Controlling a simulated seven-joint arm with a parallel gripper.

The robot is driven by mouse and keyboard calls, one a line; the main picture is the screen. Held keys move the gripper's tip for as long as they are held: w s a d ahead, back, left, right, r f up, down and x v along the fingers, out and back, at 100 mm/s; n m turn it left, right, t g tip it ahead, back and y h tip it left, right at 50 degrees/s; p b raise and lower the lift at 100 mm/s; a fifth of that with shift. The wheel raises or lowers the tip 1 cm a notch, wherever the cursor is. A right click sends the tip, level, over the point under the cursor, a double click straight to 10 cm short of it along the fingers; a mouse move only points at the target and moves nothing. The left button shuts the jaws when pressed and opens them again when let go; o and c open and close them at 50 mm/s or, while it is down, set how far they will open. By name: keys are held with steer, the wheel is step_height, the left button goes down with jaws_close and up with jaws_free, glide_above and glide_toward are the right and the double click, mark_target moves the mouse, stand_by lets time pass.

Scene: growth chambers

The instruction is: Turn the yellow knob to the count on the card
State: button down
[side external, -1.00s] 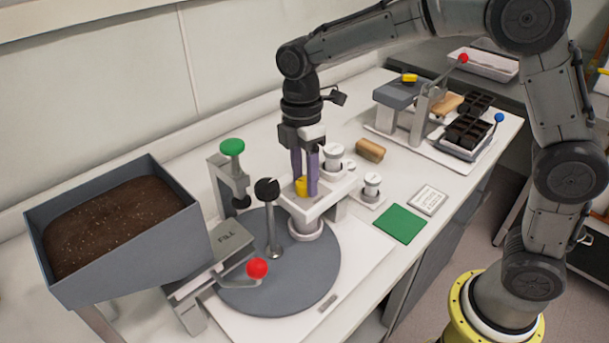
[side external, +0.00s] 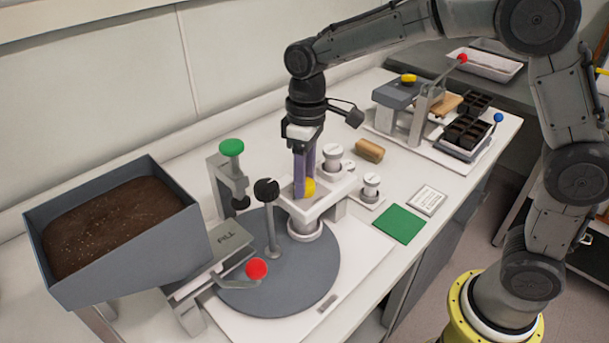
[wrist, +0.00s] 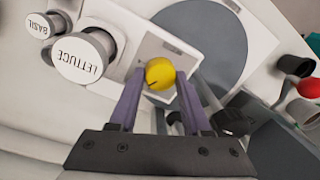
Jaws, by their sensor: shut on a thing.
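The yellow knob (side external: 309,188) stands on a white dispenser head (side external: 325,206) at the edge of the grey turntable. My gripper (side external: 305,190) points down over it, and its purple fingers are shut on the knob. In the wrist view the knob (wrist: 160,73) sits between the fingertips, with a dark pointer line on its top. The white card (side external: 429,200) lies on the bench to the right of the green mat. Its printed text is too small to read.
White canisters (side external: 332,156) stand behind the knob; the wrist view shows a LETTUCE canister (wrist: 86,56) and a BASIL canister (wrist: 47,25). A black-knobbed post (side external: 270,225), green-topped press (side external: 231,148), red-balled lever (side external: 257,268) and soil hopper (side external: 110,265) stand to the left. The green mat (side external: 399,224) is bare.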

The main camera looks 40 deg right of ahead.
mark_target(310, 181)
steer(key=m, duration=0.5)
steer(key=shift+r+m, duration=0.1)
steer(key=shift+m, duration=0.2)
steer(key=m, duration=0.5)
steer(key=shift+m+t, duration=0.3)
steer(key=shift+m, duration=0.1)
steer(key=shift+c, duration=1.8)
jaws_free()
step_height(310, 181, up, 14)
steer(key=shift+s+d, duration=0.3)
steer(key=shift+d, duration=0.1)
